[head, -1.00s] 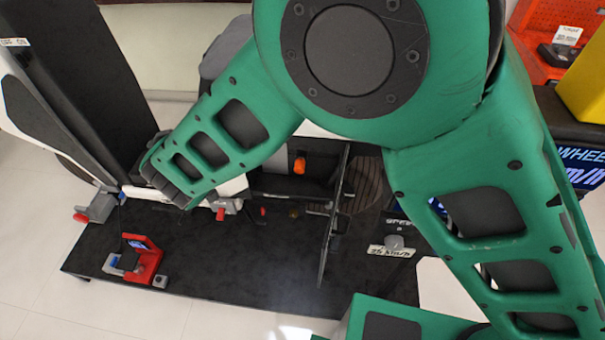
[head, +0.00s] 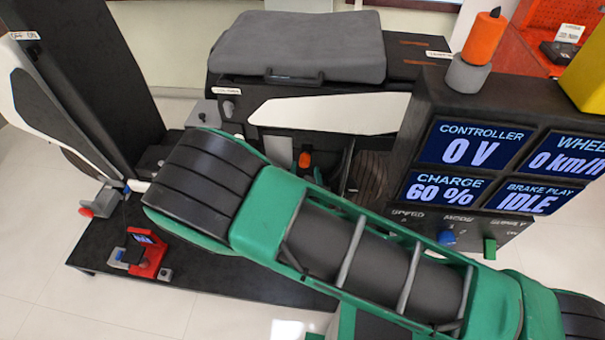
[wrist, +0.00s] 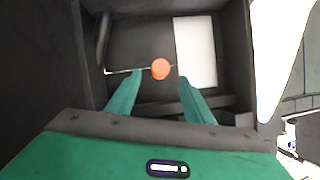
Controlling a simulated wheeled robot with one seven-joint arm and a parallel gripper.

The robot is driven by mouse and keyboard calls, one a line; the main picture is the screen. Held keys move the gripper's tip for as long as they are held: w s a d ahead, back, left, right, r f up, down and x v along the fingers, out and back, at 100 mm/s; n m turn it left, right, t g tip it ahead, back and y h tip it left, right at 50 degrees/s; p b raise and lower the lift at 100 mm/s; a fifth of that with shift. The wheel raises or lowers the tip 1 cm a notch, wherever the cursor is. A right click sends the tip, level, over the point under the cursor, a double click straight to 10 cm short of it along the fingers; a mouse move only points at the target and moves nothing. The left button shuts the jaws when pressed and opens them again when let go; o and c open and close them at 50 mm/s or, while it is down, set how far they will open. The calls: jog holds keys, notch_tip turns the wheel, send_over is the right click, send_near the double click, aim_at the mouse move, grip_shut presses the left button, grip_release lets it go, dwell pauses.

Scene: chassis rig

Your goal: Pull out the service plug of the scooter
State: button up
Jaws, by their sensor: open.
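The scooter's grey seat (head: 300,45) and white side panel (head: 330,112) show in the head view. Below the panel, a small orange plug (head: 305,158) stands in a dark bay; I take it for the service plug. In the wrist view the round orange plug (wrist: 161,69) sits inside the bay, beside a white plate (wrist: 196,52). My gripper (wrist: 159,77) is open, with a green finger on each side of the plug in the picture. I cannot tell how far the fingertips are from it.
The bay's dark walls (wrist: 92,40) stand close around the fingers. A display panel (head: 470,145) reads controller 0 V, charge 60 % and brake play IDLE. An orange-topped post (head: 484,38) stands on it. A red fixture (head: 150,258) sits on the black platform (head: 215,275).

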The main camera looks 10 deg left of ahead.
aim_at(305, 164)
jog(key=shift+x, duration=2.85)
jog(key=c, duration=1.1)
jog(key=shift+s+d+f, duration=0.1)
jog(key=shift+s, duration=1.15)
jog(key=shift+s+d+f, duration=0.1)
jog(key=shift+s+f, duration=0.05)
jog(key=shift+s, duration=1.15)
jog(key=shift+s+d+f, duration=0.1)
jog(key=shift+s, duration=1.1)
jog(key=shift+s+f, duration=0.15)
jog(key=shift+s, duration=1.1)
